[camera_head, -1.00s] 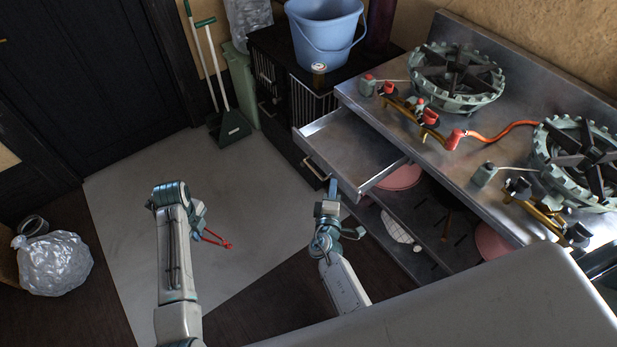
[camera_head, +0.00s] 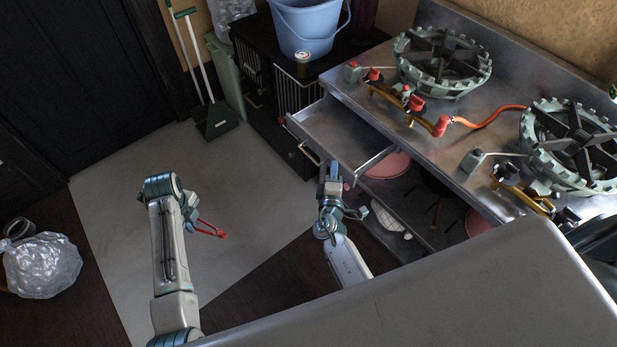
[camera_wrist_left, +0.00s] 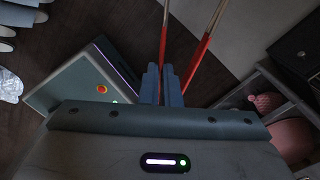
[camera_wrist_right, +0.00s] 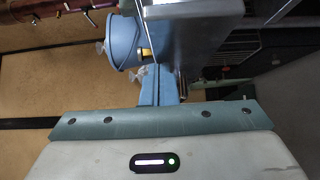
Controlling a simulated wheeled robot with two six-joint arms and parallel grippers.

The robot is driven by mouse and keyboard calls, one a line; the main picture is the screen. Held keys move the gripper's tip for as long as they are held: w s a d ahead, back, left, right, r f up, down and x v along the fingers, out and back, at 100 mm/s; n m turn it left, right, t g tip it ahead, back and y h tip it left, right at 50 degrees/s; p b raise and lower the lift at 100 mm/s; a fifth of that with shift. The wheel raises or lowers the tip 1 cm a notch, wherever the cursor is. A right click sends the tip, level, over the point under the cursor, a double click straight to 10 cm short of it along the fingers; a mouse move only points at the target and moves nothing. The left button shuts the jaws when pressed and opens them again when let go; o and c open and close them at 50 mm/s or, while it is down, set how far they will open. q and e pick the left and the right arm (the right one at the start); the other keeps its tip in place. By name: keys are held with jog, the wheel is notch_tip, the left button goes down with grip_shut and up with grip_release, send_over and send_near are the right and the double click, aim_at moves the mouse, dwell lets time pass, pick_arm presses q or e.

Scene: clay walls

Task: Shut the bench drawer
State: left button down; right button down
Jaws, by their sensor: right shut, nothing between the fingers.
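The bench drawer (camera_head: 340,132) is a metal tray pulled out of the steel bench (camera_head: 372,97), open and empty. A bar handle (camera_head: 308,153) is on its front. My right gripper (camera_head: 334,168) is shut and empty at the right part of the drawer front; I cannot tell whether it touches. In the right wrist view its fingers (camera_wrist_right: 160,88) are together just below a metal surface. My left gripper (camera_head: 194,218) is over the floor, away from the drawer, shut on a thin red V-shaped tool (camera_head: 212,231). The tool's two red arms (camera_wrist_left: 195,58) show in the left wrist view.
Two burners (camera_head: 443,62) and a red hose (camera_head: 490,118) are on the bench. Pink items (camera_head: 388,165) are on the shelf below. A blue bucket (camera_head: 308,28) stands on a black cabinet (camera_head: 262,82).

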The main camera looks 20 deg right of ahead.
aim_at(365, 157)
jog(key=w+d+b, duration=0.1)
jog(key=d, duration=0.3)
jog(key=w+d+b, duration=0.2)
jog(key=d, duration=0.3)
jog(key=w+d+b, duration=0.1)
jog(key=w+d, duration=0.1)
jog(key=d, duration=0.2)
jog(key=shift+d+f+b, duration=0.15)
jog(key=shift+b, duration=0.25)
jog(key=shift+w+d, duration=0.2)
jog(key=shift+d, duration=0.5)
